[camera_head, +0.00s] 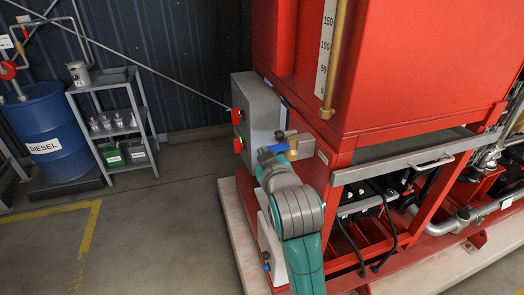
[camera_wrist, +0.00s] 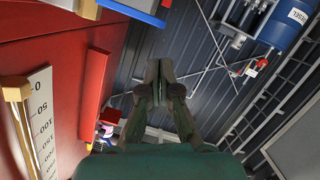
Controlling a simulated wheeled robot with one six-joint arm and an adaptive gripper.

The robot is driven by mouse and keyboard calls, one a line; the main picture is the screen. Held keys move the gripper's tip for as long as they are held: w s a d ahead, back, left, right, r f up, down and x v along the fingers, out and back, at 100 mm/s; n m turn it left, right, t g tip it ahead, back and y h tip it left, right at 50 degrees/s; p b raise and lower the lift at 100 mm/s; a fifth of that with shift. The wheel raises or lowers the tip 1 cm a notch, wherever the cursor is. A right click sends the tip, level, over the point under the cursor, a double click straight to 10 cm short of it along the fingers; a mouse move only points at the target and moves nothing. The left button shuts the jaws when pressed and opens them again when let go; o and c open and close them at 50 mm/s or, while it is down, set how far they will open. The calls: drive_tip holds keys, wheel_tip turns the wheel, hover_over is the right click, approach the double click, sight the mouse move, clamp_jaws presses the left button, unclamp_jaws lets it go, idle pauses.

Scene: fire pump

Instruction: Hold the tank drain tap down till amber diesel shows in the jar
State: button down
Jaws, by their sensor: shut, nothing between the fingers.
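The red tank (camera_head: 400,70) carries a numbered gauge strip (camera_head: 326,45); the strip also shows in the wrist view (camera_wrist: 43,120). Below it, the drain tap (camera_head: 292,146) is brass with a blue lever (camera_head: 274,149). A blue bar, probably this lever (camera_wrist: 134,12), crosses the top of the wrist view. My gripper (camera_wrist: 158,68) is shut and empty, its fingertips apart from the bar in that picture. In the head view my wrist is beside the tap and the fingers cannot be made out. I cannot make out the jar or any diesel.
A grey shelf (camera_head: 118,125) with small glass vessels and a blue diesel drum (camera_head: 48,135) stand at the left. The floor between them and the red skid is clear.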

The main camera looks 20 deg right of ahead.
drive_tip(key=shift+v, duration=2.25)
